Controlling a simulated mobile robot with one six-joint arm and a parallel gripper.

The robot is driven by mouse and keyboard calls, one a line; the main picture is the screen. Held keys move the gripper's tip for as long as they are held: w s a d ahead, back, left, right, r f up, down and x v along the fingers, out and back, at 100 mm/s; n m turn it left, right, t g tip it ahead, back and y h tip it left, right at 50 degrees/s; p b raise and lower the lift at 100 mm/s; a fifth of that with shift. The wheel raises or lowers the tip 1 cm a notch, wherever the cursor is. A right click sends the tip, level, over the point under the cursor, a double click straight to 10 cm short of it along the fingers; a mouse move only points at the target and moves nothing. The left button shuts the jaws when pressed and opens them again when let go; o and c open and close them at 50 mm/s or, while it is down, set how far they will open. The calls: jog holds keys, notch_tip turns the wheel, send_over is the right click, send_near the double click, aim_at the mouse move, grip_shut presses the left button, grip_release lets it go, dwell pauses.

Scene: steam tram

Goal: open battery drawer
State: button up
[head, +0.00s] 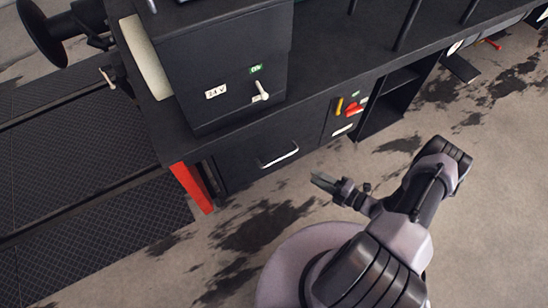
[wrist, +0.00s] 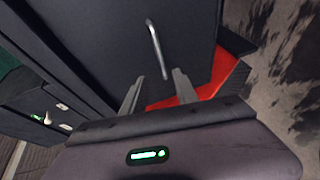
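The dark drawer front (head: 250,172) is low in the side of the black tram body and looks shut. Its pale metal bar handle (head: 279,156) runs across it. In the wrist view the drawer front (wrist: 115,35) fills the upper middle, with the handle (wrist: 155,48) standing nearly upright in the picture. My gripper (head: 318,180) is to the right of the handle and apart from it in the head view. In the wrist view my gripper (wrist: 159,76) is open and empty, its two fingers spread, with the handle's lower end seen between the fingertips.
A black box (head: 225,70) with a "24 V" label and a white lever (head: 261,91) stands above the drawer. A red-and-yellow switch panel (head: 350,108) is to its right. A red post (head: 192,187) stands at the left. The stained floor (head: 265,225) before the drawer is free.

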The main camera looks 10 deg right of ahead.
aim_at(280, 158)
jog(key=b+x, duration=0.3)
jog(key=x, duration=1.4)
jog(key=shift+s+a+b, duration=0.1)
jog(key=shift+b, duration=0.25)
grip_shut()
